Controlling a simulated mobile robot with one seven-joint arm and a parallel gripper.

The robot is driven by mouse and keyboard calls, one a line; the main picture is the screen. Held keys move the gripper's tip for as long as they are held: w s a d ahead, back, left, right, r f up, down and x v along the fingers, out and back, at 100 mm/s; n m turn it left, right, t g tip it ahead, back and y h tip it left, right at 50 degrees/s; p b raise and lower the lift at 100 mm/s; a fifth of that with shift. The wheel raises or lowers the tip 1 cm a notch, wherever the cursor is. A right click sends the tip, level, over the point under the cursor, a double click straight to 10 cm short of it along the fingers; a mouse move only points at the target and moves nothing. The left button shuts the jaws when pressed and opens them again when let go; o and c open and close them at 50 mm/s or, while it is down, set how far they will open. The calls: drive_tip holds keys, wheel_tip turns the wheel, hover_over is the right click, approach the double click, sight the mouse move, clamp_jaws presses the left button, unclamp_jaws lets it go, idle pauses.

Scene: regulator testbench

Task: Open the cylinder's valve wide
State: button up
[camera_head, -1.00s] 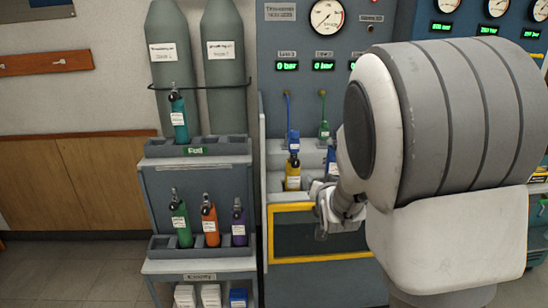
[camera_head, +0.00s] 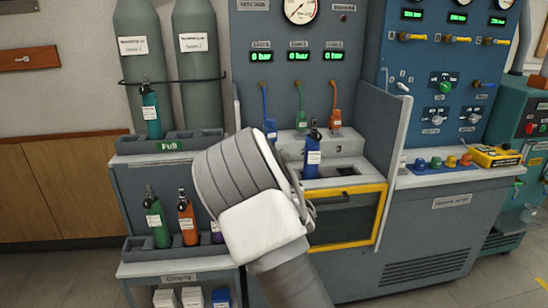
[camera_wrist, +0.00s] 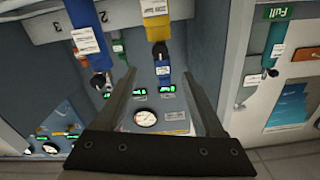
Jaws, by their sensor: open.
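In the wrist view, which looks upside down, a yellow cylinder (camera_wrist: 155,28) hangs from the top edge with its dark valve (camera_wrist: 160,50) pointing down. A blue connector (camera_wrist: 163,76) sits at that valve. My gripper (camera_wrist: 160,74) is open, its two fingers either side of the connector in the picture, with nothing clearly held. In the head view, my arm hides the yellow cylinder and my gripper; the top of the blue connector (camera_head: 270,130) shows above it. A blue cylinder (camera_head: 313,158) with a black valve stands in the bench bay, also in the wrist view (camera_wrist: 88,42).
Green (camera_head: 301,120) and orange (camera_head: 335,120) connectors hang above the bay. A side panel (camera_head: 370,140) bounds it on the right. The left rack (camera_head: 165,258) holds several small cylinders. The three pressure displays (camera_head: 298,56) read 0 bar.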

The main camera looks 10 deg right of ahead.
drive_tip(key=w+b, duration=0.1)
drive_tip(key=w, duration=1)
drive_tip(key=shift+w, duration=0.2)
clamp_jaws()
